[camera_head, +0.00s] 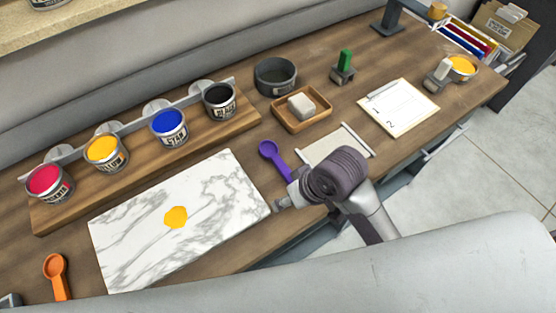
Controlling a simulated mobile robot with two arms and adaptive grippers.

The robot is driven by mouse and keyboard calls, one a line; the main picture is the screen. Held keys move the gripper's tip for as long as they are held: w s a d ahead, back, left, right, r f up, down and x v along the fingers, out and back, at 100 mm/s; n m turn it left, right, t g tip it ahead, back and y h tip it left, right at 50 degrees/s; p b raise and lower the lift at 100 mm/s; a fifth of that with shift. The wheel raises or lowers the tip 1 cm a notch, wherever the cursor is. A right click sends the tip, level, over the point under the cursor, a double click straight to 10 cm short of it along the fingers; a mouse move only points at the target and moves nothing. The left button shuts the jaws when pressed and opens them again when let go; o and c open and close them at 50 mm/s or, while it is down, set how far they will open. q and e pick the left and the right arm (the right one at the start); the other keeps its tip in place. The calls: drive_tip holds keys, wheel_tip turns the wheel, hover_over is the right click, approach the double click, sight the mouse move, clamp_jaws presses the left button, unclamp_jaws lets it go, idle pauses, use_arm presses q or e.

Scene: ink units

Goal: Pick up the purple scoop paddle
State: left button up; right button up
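The purple scoop paddle (268,150) lies on the wooden table between the marble slab and the pale sheet. Its round bowl points up and to the left, and its handle runs down toward my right arm. The wrist hides part of the area beside the handle. The fingers are small and seen edge-on, so I cannot tell whether they are open or touch the scoop. I cannot make out my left gripper.
The marble slab (130,225) bears a yellow ink blob (176,217). An orange scoop (56,275) lies at lower left. Ink cans stand on a wooden rack (70,210) behind.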

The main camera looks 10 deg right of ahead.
drive_tip(key=shift+n+g, duration=0.7)
drive_tip(key=shift+n, duration=0.1)
drive_tip(key=w+a+r, duration=0.1)
drive_tip(key=w, duration=0.1)
drive_tip(key=w+a+r, duration=0.3)
drive_tip(key=shift+w, duration=0.3)
drive_tip(key=w+d+r+g+h, duration=0.1)
drive_tip(key=w+d+r+h, duration=0.2)
drive_tip(key=w+r, duration=0.3)
drive_tip(key=m+p, duration=0.1)
hover_over(281, 164)
drive_tip(key=shift+h, duration=0.3)
drive_tip(key=f, duration=0.7)
drive_tip(key=shift+a+f, duration=0.2)
drive_tip(key=shift+f, duration=0.1)
drive_tip(key=f, duration=0.1)
drive_tip(key=f+p, duration=0.1)
drive_tip(key=f, duration=0.1)
drive_tip(key=f+p, duration=0.1)
drive_tip(key=f, duration=0.1)
drive_tip(key=shift+d, duration=0.25)
drive_tip(key=shift+f, duration=0.15)
clamp_jaws()
